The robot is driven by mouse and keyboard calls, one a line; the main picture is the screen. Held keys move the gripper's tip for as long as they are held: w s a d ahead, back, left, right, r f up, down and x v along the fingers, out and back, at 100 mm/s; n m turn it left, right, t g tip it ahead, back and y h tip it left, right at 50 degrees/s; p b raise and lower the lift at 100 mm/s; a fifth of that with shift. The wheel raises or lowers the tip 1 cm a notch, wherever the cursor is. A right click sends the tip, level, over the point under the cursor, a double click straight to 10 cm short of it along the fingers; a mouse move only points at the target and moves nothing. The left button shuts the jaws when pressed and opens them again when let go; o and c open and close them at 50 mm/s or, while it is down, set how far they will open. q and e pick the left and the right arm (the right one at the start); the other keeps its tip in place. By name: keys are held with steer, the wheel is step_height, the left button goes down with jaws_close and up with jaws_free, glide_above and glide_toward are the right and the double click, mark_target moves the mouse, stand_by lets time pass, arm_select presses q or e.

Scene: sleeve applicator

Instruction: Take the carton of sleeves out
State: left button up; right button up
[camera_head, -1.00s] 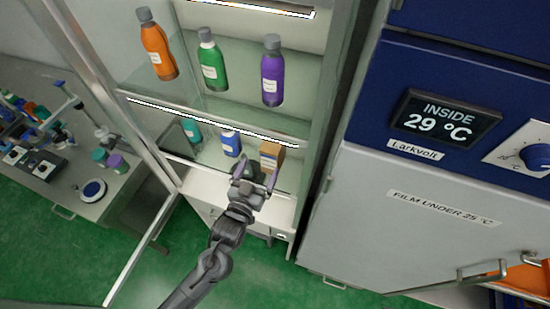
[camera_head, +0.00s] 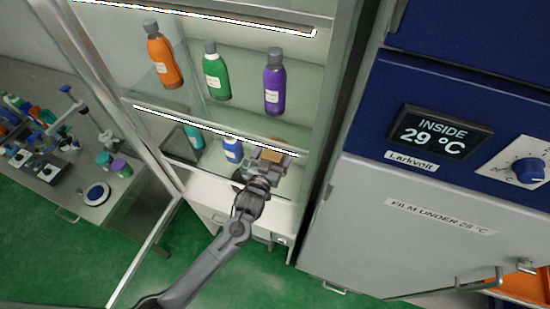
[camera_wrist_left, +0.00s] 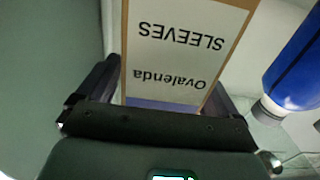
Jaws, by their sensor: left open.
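The carton of sleeves is a brown box (camera_head: 272,155) at the right end of the cabinet's lower shelf. In the left wrist view its white label, reading "Ovalenda SLEEVES", appears upside down on the carton (camera_wrist_left: 183,50). My left gripper (camera_head: 264,163) is in front of the carton and hides its lower part in the head view. In the wrist view the open fingers of my left gripper (camera_wrist_left: 165,92) stand at both sides of the carton's near end. I cannot tell whether they touch it. My right gripper is not in view.
A blue bottle (camera_head: 232,148) stands just left of the carton, and it also shows in the wrist view (camera_wrist_left: 292,72). A teal bottle (camera_head: 195,138) is farther left. Orange, green and purple bottles stand on the shelf above. The glass door (camera_head: 148,252) is open at left.

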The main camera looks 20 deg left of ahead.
arm_select(q)
steer(key=shift+w, duration=0.35)
steer(key=c, duration=1.2)
steer(key=shift+c, duration=0.6)
steer(key=shift+r, duration=0.15)
